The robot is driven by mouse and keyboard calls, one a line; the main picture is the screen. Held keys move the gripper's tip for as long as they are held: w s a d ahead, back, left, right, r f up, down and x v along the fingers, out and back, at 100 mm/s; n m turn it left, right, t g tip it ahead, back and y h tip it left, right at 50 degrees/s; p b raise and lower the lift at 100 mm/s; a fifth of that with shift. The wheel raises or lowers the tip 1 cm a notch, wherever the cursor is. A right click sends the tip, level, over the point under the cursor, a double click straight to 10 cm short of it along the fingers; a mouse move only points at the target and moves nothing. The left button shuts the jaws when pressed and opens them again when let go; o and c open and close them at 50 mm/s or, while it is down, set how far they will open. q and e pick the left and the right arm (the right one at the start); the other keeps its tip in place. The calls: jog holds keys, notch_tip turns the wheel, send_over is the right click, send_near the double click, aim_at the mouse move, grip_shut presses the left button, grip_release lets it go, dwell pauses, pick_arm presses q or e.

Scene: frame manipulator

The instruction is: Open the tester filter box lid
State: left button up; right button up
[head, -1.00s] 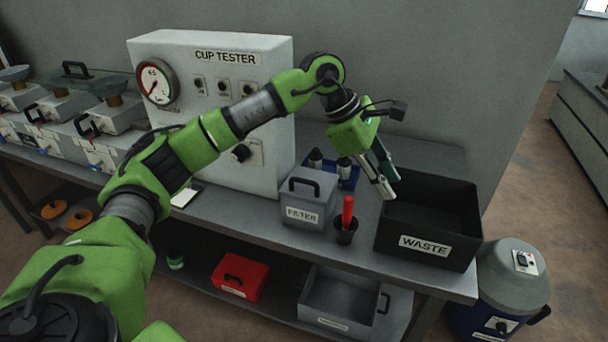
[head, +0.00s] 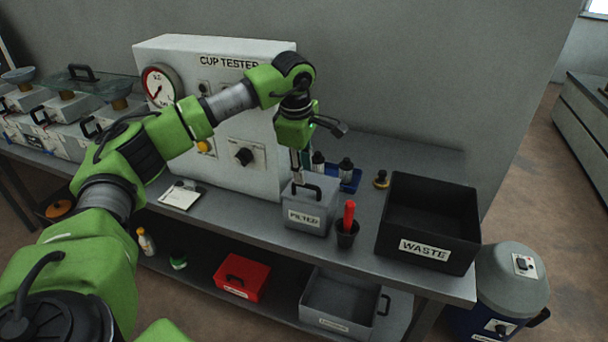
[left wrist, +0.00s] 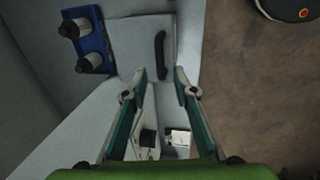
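The grey filter box (head: 306,217), labelled FILTER, stands on the bench in front of the cup tester (head: 215,130). Its lid is closed, with a dark arched handle (head: 308,189) on top. My left gripper (head: 296,182) points down at the box's back left, beside the handle. I cannot tell whether a finger touches the lid. My right gripper is not in view.
A blue tray (head: 349,183) with dark-capped bottles sits behind the box. A cup with a red-handled tool (head: 348,214) stands to its right, then the black waste bin (head: 430,200). The lower shelf holds a red box (head: 242,277) and a grey bin (head: 340,300).

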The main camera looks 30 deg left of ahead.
pick_arm(q)
jog(key=shift+w+f+p, duration=0.15)
jog(key=shift+w+f, duration=0.05)
jog(key=shift+f, duration=0.75)
jog(key=shift+w+f+p, duration=0.15)
jog(key=shift+w+f, duration=0.05)
jog(key=shift+f, duration=0.75)
grip_shut()
jog(key=shift+r, duration=0.15)
